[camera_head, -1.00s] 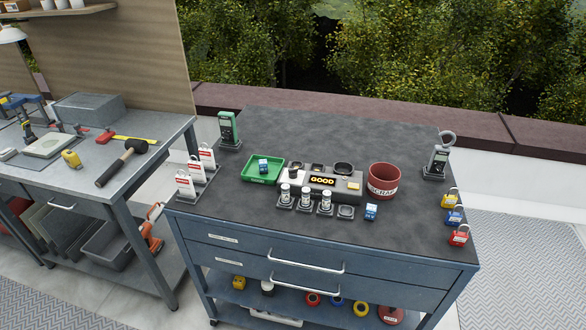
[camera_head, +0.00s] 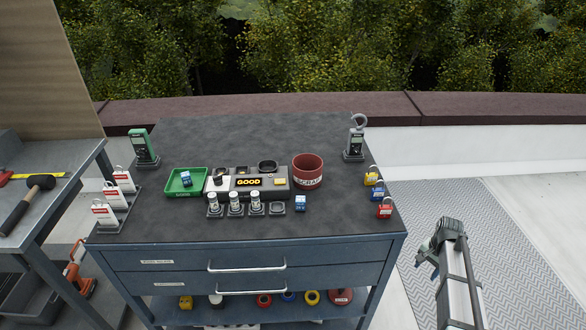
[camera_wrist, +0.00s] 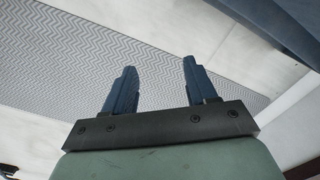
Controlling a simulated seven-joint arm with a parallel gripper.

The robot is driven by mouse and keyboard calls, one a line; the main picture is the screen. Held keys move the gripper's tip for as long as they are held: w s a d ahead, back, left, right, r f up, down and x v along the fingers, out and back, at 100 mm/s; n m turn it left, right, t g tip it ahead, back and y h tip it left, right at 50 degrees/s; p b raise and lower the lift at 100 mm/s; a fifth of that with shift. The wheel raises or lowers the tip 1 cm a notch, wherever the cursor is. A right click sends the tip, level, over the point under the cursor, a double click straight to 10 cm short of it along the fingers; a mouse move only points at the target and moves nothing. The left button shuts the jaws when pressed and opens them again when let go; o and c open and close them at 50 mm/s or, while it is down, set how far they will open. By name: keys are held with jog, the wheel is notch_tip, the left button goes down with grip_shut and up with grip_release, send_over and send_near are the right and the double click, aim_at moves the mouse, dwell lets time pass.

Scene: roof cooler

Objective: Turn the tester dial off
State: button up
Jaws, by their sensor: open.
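The tester (camera_head: 262,192) is a grey box in the middle of the cart top, with a lit display reading GOOD and a yellow label at its right. Small dark round and square parts show at its left end and along its back; I cannot tell which is the dial or how it is set. My gripper (camera_wrist: 158,75) is open in the wrist view, its two blue fingers apart with nothing between them. It is over the floor and patterned mat, away from the tester. In the head view part of my arm shows at lower right, beside the cart.
In front of the tester stand several small holders, three with white-topped cylinders (camera_head: 235,203). A green tray (camera_head: 197,186) is left, a red SCRAP bin (camera_head: 308,173) right.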

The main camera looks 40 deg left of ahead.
jog(key=w+a+r+t, duration=0.1)
jog(key=w+a+r, duration=0.6)
jog(key=a+r, duration=0.4)
jog(key=w+a+r+m+t+y, duration=0.1)
jog(key=a+r, duration=0.8)
jog(key=r, duration=0.4)
jog(key=w+a+r+t+y, duration=0.1)
jog(key=a+r, duration=0.8)
jog(key=r, duration=0.4)
notch_tip(320, 180, up, 4)
jog(key=g+h, duration=0.2)
jog(key=g, duration=0.1)
send_over(217, 176)
notch_tip(217, 176, down, 13)
jog(key=shift+r, duration=0.15)
jog(key=shift+c, duration=0.2)
